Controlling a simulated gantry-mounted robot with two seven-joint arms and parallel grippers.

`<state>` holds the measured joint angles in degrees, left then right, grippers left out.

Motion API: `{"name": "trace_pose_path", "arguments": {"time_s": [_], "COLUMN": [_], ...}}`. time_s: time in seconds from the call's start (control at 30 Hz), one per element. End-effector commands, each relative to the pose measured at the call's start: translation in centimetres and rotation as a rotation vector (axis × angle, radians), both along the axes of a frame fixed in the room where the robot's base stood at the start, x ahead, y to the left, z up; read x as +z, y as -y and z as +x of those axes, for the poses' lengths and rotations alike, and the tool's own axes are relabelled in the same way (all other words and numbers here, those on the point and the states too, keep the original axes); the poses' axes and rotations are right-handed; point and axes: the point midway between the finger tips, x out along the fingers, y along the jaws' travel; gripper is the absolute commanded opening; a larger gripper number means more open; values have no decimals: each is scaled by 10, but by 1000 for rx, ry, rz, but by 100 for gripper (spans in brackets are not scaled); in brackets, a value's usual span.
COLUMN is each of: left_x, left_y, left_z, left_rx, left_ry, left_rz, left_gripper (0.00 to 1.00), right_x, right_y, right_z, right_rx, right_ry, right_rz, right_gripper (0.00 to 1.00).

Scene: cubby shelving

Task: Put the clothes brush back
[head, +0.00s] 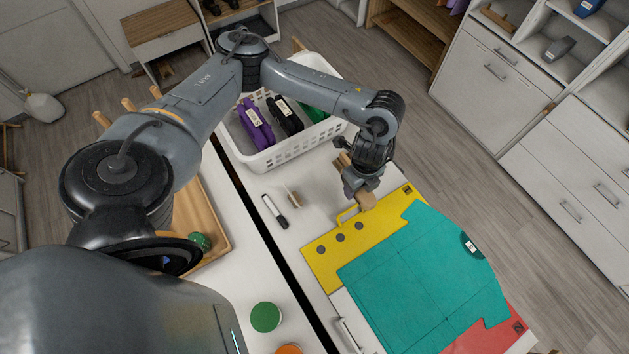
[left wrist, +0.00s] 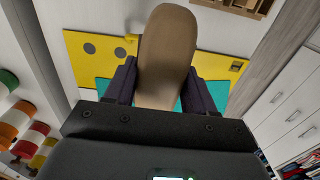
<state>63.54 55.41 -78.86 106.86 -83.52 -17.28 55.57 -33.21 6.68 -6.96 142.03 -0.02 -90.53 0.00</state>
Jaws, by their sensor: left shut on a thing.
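My left gripper (head: 357,188) is shut on the clothes brush (head: 366,201), a tan wooden, rounded piece. It hangs over the upper edge of a yellow board and a teal folded cloth. In the left wrist view the brush (left wrist: 167,45) shows as a long tan oval between the two dark fingers (left wrist: 163,92), pointing away from the palm. Its bristles are hidden. My right gripper is in neither view.
A white basket (head: 264,157) with purple, black and green items stands behind the arm. The yellow board (head: 322,262) and teal cloth (head: 415,275) cover the counter. A marker (head: 274,212) lies nearby. White cubbies (head: 535,45) at upper right hold small items; floor lies between.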

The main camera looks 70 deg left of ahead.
Motion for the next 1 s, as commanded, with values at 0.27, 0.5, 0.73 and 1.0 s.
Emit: {"name": "trace_pose_path", "arguments": {"time_s": [0.27, 0.5, 0.73, 1.0], "left_x": [-22, -46, -71, -88], "left_y": [-13, -46, -90, -116], "left_z": [-17, -32, -48, -58], "left_rx": [21, 23, 23, 20], "left_ry": [-1, -3, -1, 1], "left_rz": [0, 4, 4, 0], "left_gripper": [26, 26, 26, 26], "right_x": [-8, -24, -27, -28], "right_y": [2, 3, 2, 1], "right_z": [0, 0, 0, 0], "right_rx": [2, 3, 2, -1], "right_ry": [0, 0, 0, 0], "right_rz": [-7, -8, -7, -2], "right_gripper": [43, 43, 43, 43]}}
